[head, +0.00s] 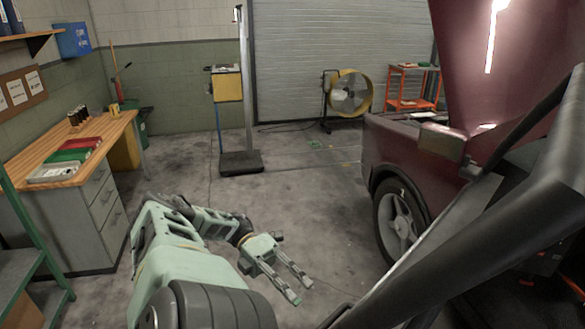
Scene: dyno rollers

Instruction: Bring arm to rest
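My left arm comes in from the bottom left in the head view, pale green with dark joints, and bends toward the middle. My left gripper (300,287) points down and to the right over the bare concrete floor. Its fingers are apart, with nothing between them. My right gripper does not show in this view.
A wooden workbench (112,130) with drawers stands at the left, holding folders and small cans. A dark red car (392,147) with a wheel (400,217) stands at the right. A yellow fan (350,92) and an orange cart (391,92) are at the back.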

